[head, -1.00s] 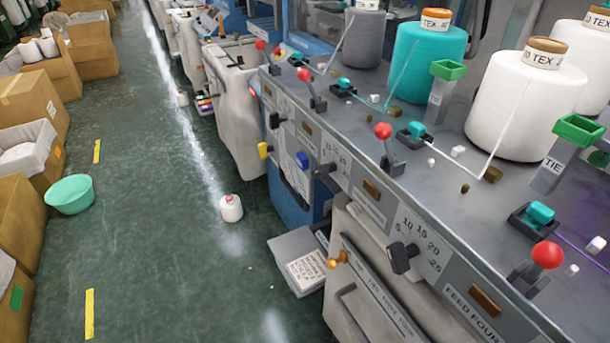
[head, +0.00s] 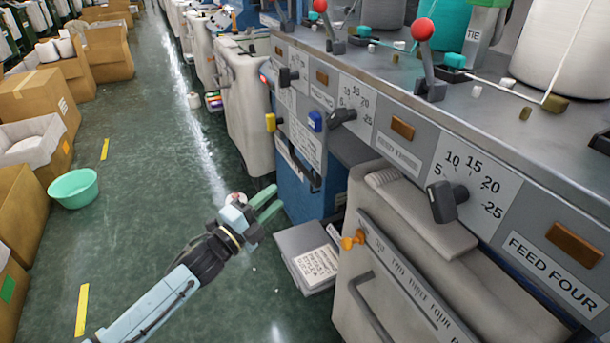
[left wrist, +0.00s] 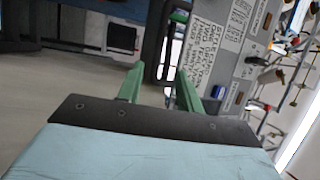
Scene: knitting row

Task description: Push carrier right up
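No part in view is legibly marked as the carrier. Red-ball levers (head: 422,30) stand on the top. An orange knob (head: 352,240) sits at the left end of a strip marked ONE TWO THREE FOUR. My left gripper (head: 271,202) is open and empty over the aisle, left of the machine and clear of the knobs. In the left wrist view its green fingers (left wrist: 159,75) are apart, pointing toward the machine front. My right gripper is out of view.
A green basin (head: 74,188) and cardboard boxes (head: 43,104) line the left side. The aisle floor (head: 150,170) between is mostly clear. Cones stand on the machine top.

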